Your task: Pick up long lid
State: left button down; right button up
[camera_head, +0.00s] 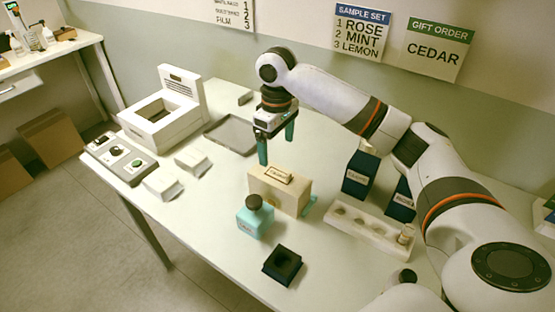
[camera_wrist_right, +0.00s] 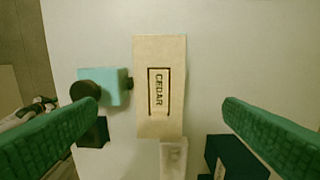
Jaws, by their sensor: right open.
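A long cream box-like piece labelled CEDAR (camera_head: 289,197) stands on the table in the head view. In the right wrist view its long pale top (camera_wrist_right: 160,50) runs up and down the picture, with a dark-framed label. I cannot tell where a lid parts from a body. My right gripper (camera_head: 276,149) hangs above and behind it, fingers down, open and empty. In the wrist view the green fingers lie wide apart on either side of the cream top, touching nothing. My left gripper is not in view.
A turquoise bottle (camera_head: 253,223) with a dark cap stands close to the cream piece. A black square holder (camera_head: 283,266) is at the front. Dark blue boxes (camera_head: 357,178) and a cream rack (camera_head: 368,231) are right. A grey tray (camera_head: 232,150) and white machine (camera_head: 165,127) are left.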

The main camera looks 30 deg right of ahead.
aim_at(279, 175)
jog(key=shift+w+f, duration=0.2)
jog(key=shift+f, duration=0.1)
jog(key=f, duration=0.3)
jog(key=s+f+p, duration=0.1)
jog(key=shift+a+f, duration=0.1)
jog(key=shift+f, duration=0.3)
jog(key=shift+w+f, duration=0.15)
jog(key=shift+f, duration=0.15)
jog(key=f, duration=0.1)
jog(key=f+p, duration=0.1)
jog(key=f, duration=0.1)
jog(key=shift+s+d, duration=0.2)
jog(key=shift+s, duration=0.2)
jog(key=shift+f, duration=0.95)
jog(key=shift+w+f, duration=0.1)
jog(key=shift+f, duration=0.05)
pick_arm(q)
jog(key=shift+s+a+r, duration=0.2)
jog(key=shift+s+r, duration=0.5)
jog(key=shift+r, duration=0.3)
pick_arm(e)
jog(key=c, duration=1.1)
